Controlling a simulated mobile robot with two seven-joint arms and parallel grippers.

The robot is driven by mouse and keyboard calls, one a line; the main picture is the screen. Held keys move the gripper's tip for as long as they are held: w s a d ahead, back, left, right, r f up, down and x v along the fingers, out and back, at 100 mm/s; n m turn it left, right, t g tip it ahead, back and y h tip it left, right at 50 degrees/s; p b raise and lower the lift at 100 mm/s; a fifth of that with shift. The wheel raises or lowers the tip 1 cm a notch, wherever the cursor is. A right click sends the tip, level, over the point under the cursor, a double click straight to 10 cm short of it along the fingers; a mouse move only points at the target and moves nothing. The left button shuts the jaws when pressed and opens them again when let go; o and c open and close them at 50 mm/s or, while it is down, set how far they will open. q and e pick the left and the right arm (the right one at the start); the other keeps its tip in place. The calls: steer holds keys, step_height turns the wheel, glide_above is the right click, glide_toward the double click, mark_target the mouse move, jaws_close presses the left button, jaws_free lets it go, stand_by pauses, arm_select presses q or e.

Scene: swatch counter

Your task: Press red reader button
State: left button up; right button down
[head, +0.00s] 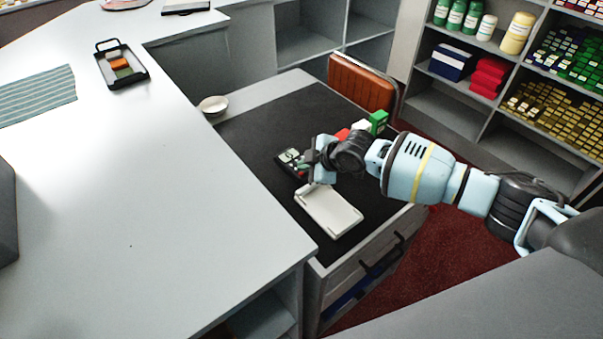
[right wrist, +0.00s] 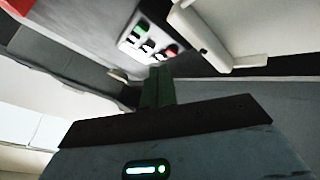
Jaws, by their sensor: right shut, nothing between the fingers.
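The reader (head: 287,158) is a small dark device with light and green parts, lying on the dark desk mat and partly hidden behind my right gripper. In the right wrist view its panel (right wrist: 129,42) shows at the top middle, with a green button (right wrist: 141,29), several white and black keys, and the red button (right wrist: 171,50) at the right end. My right gripper (head: 318,178) is shut and empty beside the reader. Its fingers (right wrist: 158,72) point toward the panel, just below the red button in the wrist picture. I cannot tell whether they touch it. My left gripper is not in view.
A white flat device (head: 328,212) lies just in front of the reader; it also shows in the wrist view (right wrist: 205,38). A green box (head: 378,121) and a red item (head: 342,134) stand behind my wrist. A bowl (head: 213,105) and black tray (head: 122,79) sit left.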

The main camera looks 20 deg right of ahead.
stand_by(0.4)
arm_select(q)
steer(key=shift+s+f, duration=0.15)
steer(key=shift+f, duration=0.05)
arm_select(e)
steer(key=shift+f, duration=0.45)
arm_select(q)
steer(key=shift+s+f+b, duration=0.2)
steer(key=shift+b, duration=0.1)
arm_select(e)
steer(key=shift+f, duration=0.4)
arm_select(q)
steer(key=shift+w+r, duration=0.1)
arm_select(e)
steer(key=shift+r, duration=0.15)
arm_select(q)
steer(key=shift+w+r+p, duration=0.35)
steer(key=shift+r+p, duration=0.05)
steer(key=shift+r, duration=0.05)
arm_select(e)
steer(key=shift+r, duration=0.7)
